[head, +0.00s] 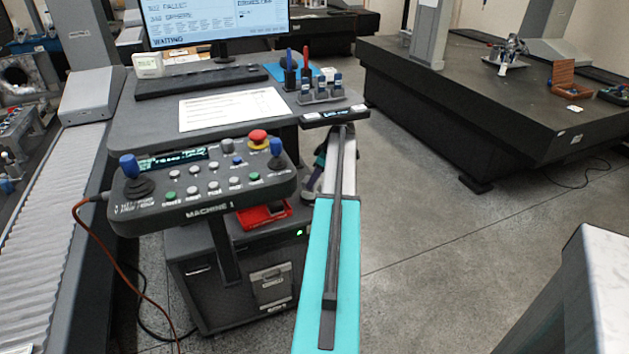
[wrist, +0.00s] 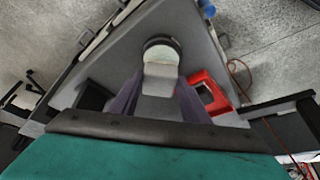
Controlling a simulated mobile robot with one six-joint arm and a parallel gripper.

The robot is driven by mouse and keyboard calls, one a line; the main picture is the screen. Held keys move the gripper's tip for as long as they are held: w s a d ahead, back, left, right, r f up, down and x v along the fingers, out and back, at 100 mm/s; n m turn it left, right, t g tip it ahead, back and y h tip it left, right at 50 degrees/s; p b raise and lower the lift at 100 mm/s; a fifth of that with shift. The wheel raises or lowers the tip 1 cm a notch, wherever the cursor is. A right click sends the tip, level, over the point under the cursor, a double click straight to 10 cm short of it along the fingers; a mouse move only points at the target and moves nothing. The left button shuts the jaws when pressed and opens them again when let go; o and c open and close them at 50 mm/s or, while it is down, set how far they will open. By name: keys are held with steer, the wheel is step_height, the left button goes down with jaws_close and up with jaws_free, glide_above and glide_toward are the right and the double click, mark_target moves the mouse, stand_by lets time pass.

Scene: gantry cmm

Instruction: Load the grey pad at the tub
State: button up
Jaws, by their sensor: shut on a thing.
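In the wrist view my gripper (wrist: 158,98) has its two dark purple-grey fingers closed on either side of a grey thing (wrist: 159,84). A round, pale face with a dark rim shows at its far end. I cannot tell for certain that this is the grey pad. In the head view my gripper (head: 318,176) is mostly hidden behind my teal arm, low beside the desk's right edge. What it holds cannot be made out there. I cannot pick out a tub with certainty in either view.
A desk (head: 130,116) carries a monitor (head: 215,20), a paper sheet (head: 233,108) and a rack of small grey modules (head: 320,93). A control panel (head: 205,180) juts out in front. A red tray (head: 263,215) sits below. Open floor (head: 430,220) lies to the right, before a dark granite table (head: 480,95).

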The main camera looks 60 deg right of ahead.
steer(key=shift+r+p, duration=0.75)
steer(key=shift+r, duration=1.1)
steer(key=shift+w+d+r, duration=0.1)
steer(key=shift+r, duration=0.3)
step_height(320, 180, down, 3)
steer(key=b, duration=0.2)
steer(key=shift+b, duration=0.4)
steer(key=shift+f, duration=0.2)
